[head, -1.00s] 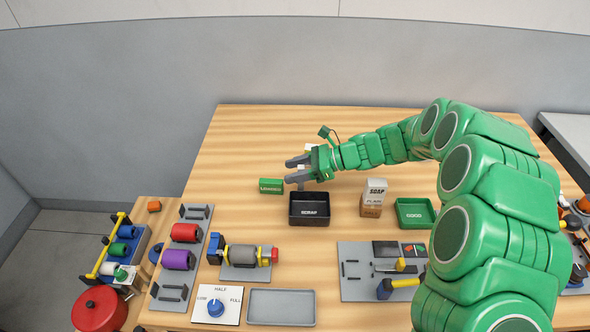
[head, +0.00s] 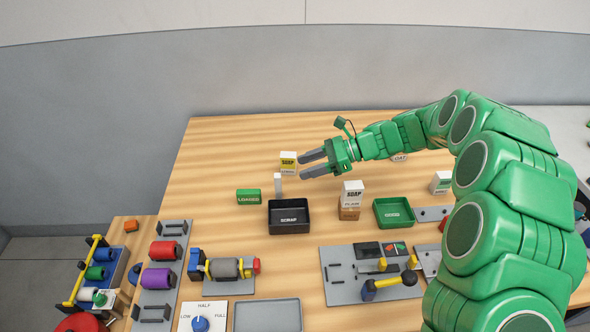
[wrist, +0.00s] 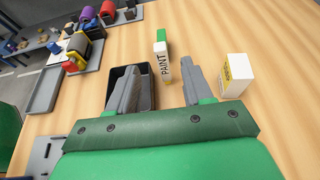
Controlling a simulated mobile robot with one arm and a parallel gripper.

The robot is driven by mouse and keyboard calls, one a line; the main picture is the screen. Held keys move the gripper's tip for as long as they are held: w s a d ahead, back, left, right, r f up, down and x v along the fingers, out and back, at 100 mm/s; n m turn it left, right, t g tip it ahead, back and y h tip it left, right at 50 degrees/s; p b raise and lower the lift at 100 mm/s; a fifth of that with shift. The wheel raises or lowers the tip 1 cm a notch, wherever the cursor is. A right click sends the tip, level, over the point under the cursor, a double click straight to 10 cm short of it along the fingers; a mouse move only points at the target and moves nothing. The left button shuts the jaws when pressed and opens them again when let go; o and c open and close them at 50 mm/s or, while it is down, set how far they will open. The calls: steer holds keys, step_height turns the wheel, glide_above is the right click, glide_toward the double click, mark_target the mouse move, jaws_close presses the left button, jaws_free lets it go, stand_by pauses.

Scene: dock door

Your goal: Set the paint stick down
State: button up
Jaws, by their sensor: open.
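The paint stick (head: 278,184) is a slim white stick standing upright on the table, just behind the black scrap bin (head: 273,223). In the wrist view the paint stick (wrist: 162,68) shows its PAINT lettering, with green at its far end; I cannot tell whether that is its cap or a thing behind it. My gripper (head: 303,166) is open and empty, to the right of the stick in the head view and apart from it. In the wrist view the stick stands beyond the fingertips, roughly between them.
A green LOADED block (head: 249,197) stands left of the stick. A yellow-and-white soap box (head: 288,162) is close behind my fingers. A white-and-brown soap stack (head: 351,200) and a green GOOD tray (head: 380,221) stand to the right. The table's back left is bare.

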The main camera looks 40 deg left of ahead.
steer(key=shift+w+d+r, duration=0.2)
steer(key=shift+w+d, duration=0.1)
steer(key=shift+w, duration=0.05)
steer(key=s+d+r+n+t+h, duration=0.1)
steer(key=s+d+r+n, duration=0.15)
steer(key=d, duration=0.45)
steer(key=s+d+r+n+t+h, duration=0.15)
steer(key=d+r, duration=0.25)
steer(key=d, duration=0.4)
steer(key=s+d+r+n+t+h, duration=0.1)
steer(key=s+d+r, duration=0.15)
steer(key=d, duration=0.45)
steer(key=s+d+n+t+h, duration=0.1)
steer(key=s+d+h, duration=0.1)
steer(key=s+d, duration=0.4)
steer(key=s+d+r+n+t+h, duration=0.1)
steer(key=s+d, duration=0.5)
steer(key=d, duration=0.9)
steer(key=s+d+n+t+h, duration=0.2)
steer(key=s+d, duration=0.4)
steer(key=d, duration=0.5)
steer(key=shift+r+h, duration=0.15)
steer(key=shift+h, duration=0.4)
